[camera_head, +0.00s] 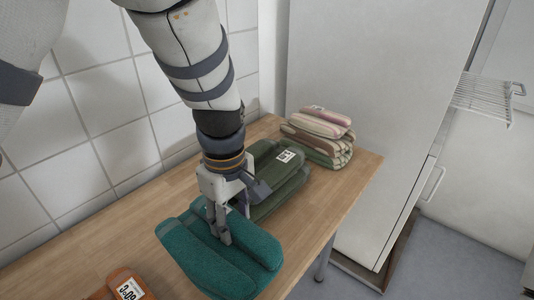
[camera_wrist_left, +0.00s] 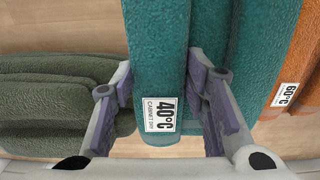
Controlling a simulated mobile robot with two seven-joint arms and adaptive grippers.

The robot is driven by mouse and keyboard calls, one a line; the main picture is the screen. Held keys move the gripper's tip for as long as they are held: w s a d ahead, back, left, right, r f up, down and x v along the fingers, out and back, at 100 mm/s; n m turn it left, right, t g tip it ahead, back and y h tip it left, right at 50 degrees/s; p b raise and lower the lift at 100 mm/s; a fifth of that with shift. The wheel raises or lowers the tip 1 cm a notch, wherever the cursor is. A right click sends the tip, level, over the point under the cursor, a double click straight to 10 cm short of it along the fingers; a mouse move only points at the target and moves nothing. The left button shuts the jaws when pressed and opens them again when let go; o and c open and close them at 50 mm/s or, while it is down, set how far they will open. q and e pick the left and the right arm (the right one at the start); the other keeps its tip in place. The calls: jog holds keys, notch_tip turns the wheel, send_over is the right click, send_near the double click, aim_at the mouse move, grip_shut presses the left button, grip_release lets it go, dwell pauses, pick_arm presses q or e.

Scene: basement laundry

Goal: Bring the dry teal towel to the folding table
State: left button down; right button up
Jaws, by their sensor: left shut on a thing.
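The folded teal towel (camera_head: 222,262) is at the front part of the wooden table (camera_head: 345,185) in the head view. In the left wrist view the teal towel (camera_wrist_left: 155,60) has a white label reading 40°C and "cabinet dry". My left gripper (camera_head: 226,222) comes down from above, shut on a fold of this towel. In the wrist view its fingers (camera_wrist_left: 165,105) stand on both sides of the labelled fold. The towel looks to be at the tabletop; I cannot tell if it is fully resting on it. My right gripper is not in view.
A dark green folded towel (camera_head: 275,185) lies just behind the teal one. A striped pink and brown stack (camera_head: 320,135) is at the far end. An orange towel (camera_head: 125,285) labelled 60°C lies at the near left. A white cabinet (camera_head: 370,90) stands beyond; tiled wall left.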

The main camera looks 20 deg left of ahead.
aim_at(220, 241)
pick_arm(q)
jog(key=a+f, duration=0.2)
jog(key=s+f+b, duration=0.1)
jog(key=f, duration=0.1)
jog(key=shift+a+f, duration=0.1)
jog(key=shift+a, duration=0.3)
notch_tip(220, 241, down, 3)
jog(key=shift+a+b, duration=0.1)
jog(key=shift+b, duration=0.5)
jog(key=shift+w+r, duration=0.1)
jog(key=shift+r, duration=0.1)
jog(key=c, duration=1.2)
grip_release()
jog(key=shift+f, duration=0.15)
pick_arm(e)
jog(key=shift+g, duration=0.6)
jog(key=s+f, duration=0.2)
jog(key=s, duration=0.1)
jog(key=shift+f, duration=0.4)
pick_arm(q)
notch_tip(220, 241, up, 13)
jog(key=shift+f+p, duration=0.2)
jog(key=shift+p, duration=0.85)
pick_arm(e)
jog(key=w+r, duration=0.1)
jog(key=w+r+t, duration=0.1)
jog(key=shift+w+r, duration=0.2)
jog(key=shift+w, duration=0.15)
pick_arm(q)
jog(key=shift+f, duration=0.1)
